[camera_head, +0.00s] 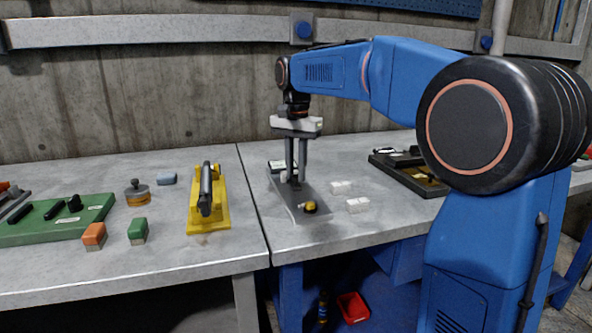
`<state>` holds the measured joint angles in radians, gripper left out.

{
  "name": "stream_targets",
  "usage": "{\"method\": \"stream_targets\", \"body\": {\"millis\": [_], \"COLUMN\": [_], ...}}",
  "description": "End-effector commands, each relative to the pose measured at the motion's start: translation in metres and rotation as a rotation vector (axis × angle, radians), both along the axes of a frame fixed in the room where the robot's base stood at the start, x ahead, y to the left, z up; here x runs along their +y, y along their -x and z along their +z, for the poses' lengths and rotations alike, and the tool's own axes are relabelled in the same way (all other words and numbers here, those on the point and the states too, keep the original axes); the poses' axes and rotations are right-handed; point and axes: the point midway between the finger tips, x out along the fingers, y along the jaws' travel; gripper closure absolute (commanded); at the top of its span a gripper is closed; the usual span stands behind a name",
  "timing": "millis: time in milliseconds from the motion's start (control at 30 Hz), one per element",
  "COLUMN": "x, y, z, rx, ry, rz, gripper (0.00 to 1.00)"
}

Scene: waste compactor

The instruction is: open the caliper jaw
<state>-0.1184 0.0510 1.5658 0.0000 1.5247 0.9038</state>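A long flat grey device (288,204) lies on the right-hand bench, with a round yellow-and-dark knob (310,207) at its near end. It looks like the caliper, but I cannot tell its jaw apart at this size. My gripper (296,178) points straight down over the far half of this device. Its two fingers stand upright, with a narrow gap between them. The fingertips are at or just above small pale parts on the device. I cannot tell whether they touch or hold anything. The fingers hide part of the device behind them.
Small clear blocks (357,204) lie just right of the device. A dark tray (408,172) stands farther right, near my arm. On the left bench are a yellow stand (208,217), a green board (60,232), and orange (94,235) and green (138,230) blocks. A concrete wall stands behind.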

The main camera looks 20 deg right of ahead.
Motion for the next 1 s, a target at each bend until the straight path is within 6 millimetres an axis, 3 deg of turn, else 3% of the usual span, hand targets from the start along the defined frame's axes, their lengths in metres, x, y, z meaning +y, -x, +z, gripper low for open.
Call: {"method": "stream_targets", "body": {"millis": [267, 500, 767, 800, 867, 1000], "x": [0.0, 0.0, 0.0, 0.0, 0.0, 0.0], "y": [0.003, 0.024, 0.025, 0.025, 0.025, 0.025], "z": [0.001, 0.001, 0.0, 0.0, 0.0, 0.0], "rx": [0.0, 0.0, 0.0, 0.0, 0.0, 0.0], "ry": [0.0, 0.0, 0.0, 0.0, 0.0, 0.0], "rz": [0.0, 0.0, 0.0, 0.0, 0.0, 0.0], "gripper": [1.0, 1.0, 1.0, 0.77, 0.63, 0.63]}}
